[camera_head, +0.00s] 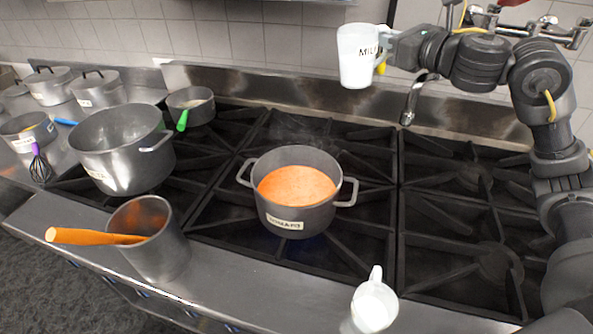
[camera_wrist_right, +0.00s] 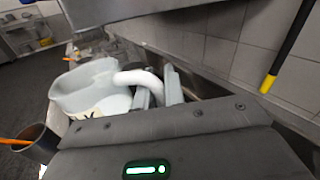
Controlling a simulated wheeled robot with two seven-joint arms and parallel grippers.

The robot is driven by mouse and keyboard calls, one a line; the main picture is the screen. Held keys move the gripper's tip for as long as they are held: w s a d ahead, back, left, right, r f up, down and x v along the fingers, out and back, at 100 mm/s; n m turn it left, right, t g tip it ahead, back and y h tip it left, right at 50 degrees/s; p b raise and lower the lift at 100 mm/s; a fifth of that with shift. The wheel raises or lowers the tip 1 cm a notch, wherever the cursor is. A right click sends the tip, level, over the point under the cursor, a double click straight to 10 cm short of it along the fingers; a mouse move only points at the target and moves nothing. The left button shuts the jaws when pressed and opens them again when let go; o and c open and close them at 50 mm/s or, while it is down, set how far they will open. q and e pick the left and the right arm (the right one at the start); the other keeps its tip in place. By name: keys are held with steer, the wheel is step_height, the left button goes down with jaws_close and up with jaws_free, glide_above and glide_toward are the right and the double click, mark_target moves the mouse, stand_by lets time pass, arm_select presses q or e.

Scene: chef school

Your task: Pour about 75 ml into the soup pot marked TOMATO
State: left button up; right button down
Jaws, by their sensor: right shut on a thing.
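The soup pot labelled TOMATO (camera_head: 287,222) stands on the middle burner grate in the head view, with orange soup (camera_head: 296,185) inside. A white jug lettered MILK (camera_head: 357,55) is held high behind and to the right of the pot, roughly upright. My right gripper (camera_head: 384,50) is shut on the jug's handle. In the right wrist view the jug (camera_wrist_right: 88,92) and its handle (camera_wrist_right: 140,77) show, with the fingers (camera_wrist_right: 158,88) around the handle. The jug's contents are not clear. My left gripper is not in view.
A second white jug (camera_head: 374,304) stands on the front counter edge. A tall metal pot (camera_head: 160,255) with an orange-handled utensil stands front left. A large grey pot (camera_head: 118,165) and a small pan (camera_head: 192,108) are left of the soup pot. A faucet (camera_head: 411,105) rises behind.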

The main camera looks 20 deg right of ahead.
mark_target(361, 70)
steer(key=a+f+n, duration=0.1)
steer(key=f, duration=0.1)
steer(key=a+f+n+b, duration=0.1)
steer(key=f, duration=0.1)
steer(key=s+a+f+n+b, duration=0.1)
steer(key=f+n, duration=0.1)
steer(key=shift+a+g+h, duration=0.3)
steer(key=shift+a, duration=0.1)
steer(key=s+a+f+n+h, duration=0.1)
steer(key=a+f+n, duration=0.2)
steer(key=f+n, duration=0.1)
steer(key=shift+a+f+n, duration=0.3)
steer(key=shift+a+f, duration=0.1)
steer(key=shift+f, duration=0.5)
steer(key=shift+a, duration=0.15)
steer(key=shift+a+f+n+h+p, duration=0.15)
steer(key=shift+a+n+h+p, duration=0.15)
steer(key=shift+n, duration=0.3)
